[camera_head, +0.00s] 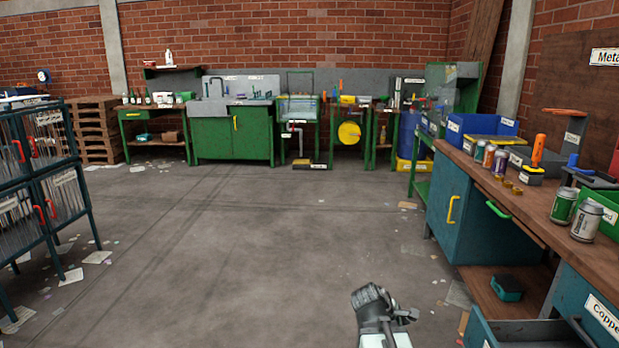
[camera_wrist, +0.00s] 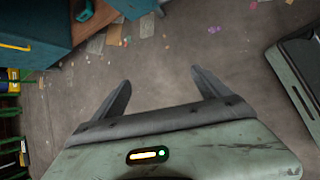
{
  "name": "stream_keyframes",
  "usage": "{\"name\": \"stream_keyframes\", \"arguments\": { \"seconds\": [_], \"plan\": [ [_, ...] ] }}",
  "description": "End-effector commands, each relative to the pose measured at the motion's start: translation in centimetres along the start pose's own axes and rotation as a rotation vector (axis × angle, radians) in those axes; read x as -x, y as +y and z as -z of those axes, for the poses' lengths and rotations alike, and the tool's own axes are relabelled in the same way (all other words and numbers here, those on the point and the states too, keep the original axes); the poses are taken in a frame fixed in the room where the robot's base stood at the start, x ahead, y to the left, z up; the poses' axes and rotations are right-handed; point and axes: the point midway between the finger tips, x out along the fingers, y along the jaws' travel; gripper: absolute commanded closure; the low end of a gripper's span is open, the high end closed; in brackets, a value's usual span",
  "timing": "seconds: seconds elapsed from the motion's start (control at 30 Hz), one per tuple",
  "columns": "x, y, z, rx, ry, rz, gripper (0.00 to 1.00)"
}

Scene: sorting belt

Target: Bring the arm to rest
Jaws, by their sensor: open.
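My gripper (camera_wrist: 163,92) shows in the wrist view with its two dark fingers spread apart. Nothing is between the fingers, only the grey floor behind them. In the head view my gripper (camera_head: 373,299) is at the bottom, right of the middle, over open floor and left of the workbench. It is apart from the bench and from everything on it.
A blue workbench (camera_head: 450,205) with a wooden top stands at the right. Cans (camera_head: 563,205) and bins stand on it. A wire cage (camera_head: 45,185) is at the left. Green benches (camera_head: 232,138) line the back wall. The middle floor is clear, with scattered paper scraps.

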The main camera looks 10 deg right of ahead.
Motion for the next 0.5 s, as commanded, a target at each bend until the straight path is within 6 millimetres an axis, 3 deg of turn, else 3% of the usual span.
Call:
{"name": "stream_keyframes", "arguments": {
  "seconds": [0.03,0.1,0.2,0.4,0.5],
  "plan": [
    [0.0,-1.3,4.8,-0.073,0.075,0.018,0.14],
    [1.2,-3.0,10.0,-0.211,0.177,0.076,0.14],
    [3.2,-5.8,15.7,-0.449,0.291,0.215,0.14],
    [6.2,-8.9,19.4,-0.906,0.339,0.512,0.14],
    [6.9,-9.8,20.1,-1.092,0.300,0.612,0.14]
  ]
}}
